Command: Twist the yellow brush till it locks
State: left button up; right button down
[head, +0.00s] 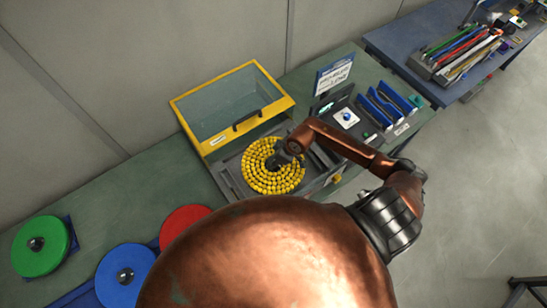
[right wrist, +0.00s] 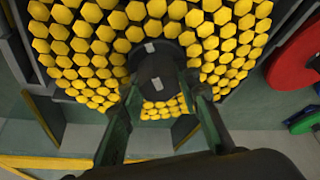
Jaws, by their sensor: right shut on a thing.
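The yellow brush (head: 268,183) is a round disc covered in rings of yellow tufts. It sits in a grey tray-like machine bed (head: 229,176) in front of a clear guard with a yellow frame. My right gripper (head: 284,158) reaches to the middle of the brush. In the right wrist view the yellow brush (right wrist: 225,45) fills the top, and my right gripper (right wrist: 160,85) has a finger on either side of its dark central hub (right wrist: 153,62), shut on it. The gripper hides part of the hub and the near tufts. My left gripper is not in view.
The yellow-framed guard (head: 232,103) stands raised behind the brush. A control panel with a blue knob (head: 346,116), a sign (head: 334,74) and blue holders (head: 387,104) are to the right. Green (head: 41,246), blue (head: 125,276) and red (head: 184,222) discs lie at the left.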

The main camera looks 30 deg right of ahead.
jog(key=shift+s+m+h+p, duration=0.25)
jog(key=shift+m+p, duration=0.55)
jog(key=shift+p, duration=0.5)
jog(key=shift+w+a+f+m, duration=0.15)
jog(key=shift+m, duration=0.25)
jog(key=shift+m+h, duration=0.55)
jog(key=shift+m, duration=0.55)
jog(key=c, duration=1.4)
grip_release()
jog(key=shift+d+t, duration=0.25)
jog(key=shift+t, duration=0.05)
jog(key=shift+w, duration=0.1)
jog(key=v, duration=1.2)
